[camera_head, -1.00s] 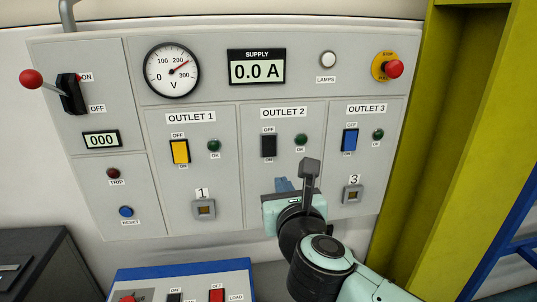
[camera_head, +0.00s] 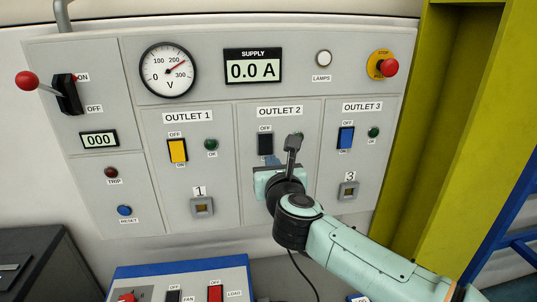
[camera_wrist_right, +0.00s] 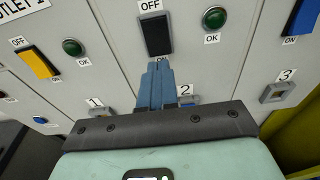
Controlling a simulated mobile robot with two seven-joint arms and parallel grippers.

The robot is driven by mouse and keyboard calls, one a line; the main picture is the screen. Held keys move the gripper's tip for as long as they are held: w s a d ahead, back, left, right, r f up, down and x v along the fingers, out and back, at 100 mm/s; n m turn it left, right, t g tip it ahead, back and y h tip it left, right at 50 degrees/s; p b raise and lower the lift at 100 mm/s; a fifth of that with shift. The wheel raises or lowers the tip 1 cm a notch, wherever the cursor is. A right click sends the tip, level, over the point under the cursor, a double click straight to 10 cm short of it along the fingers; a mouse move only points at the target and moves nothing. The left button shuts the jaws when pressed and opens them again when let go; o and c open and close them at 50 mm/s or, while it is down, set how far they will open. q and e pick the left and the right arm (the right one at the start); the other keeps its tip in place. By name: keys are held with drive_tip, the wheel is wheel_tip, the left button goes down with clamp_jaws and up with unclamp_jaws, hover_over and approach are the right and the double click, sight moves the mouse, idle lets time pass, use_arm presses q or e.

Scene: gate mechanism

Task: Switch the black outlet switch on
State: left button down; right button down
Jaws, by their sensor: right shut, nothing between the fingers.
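The black switch (camera_head: 265,144) sits under the OUTLET 2 label, with OFF above it. It also shows in the right wrist view (camera_wrist_right: 156,35), just above my fingertips. My right gripper (camera_head: 270,160) is shut and empty, its blue fingers pointing up at the panel just below the black switch. In the right wrist view the closed fingers (camera_wrist_right: 157,70) cover most of the ON label under the switch. I cannot tell whether the fingertips touch the panel. The OUTLET 2 lamp is partly hidden by my wrist in the head view. My left gripper is not in view.
A yellow switch (camera_head: 177,151) is on the left and a blue switch (camera_head: 345,138) on the right. A red-knobbed lever (camera_head: 27,81) juts out at far left, and a red stop button (camera_head: 389,67) at top right.

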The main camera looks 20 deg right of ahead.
sight(266, 153)
drive_tip(key=x, duration=0.4)
drive_tip(key=shift+w+p, duration=0.35)
drive_tip(key=shift+p, duration=0.05)
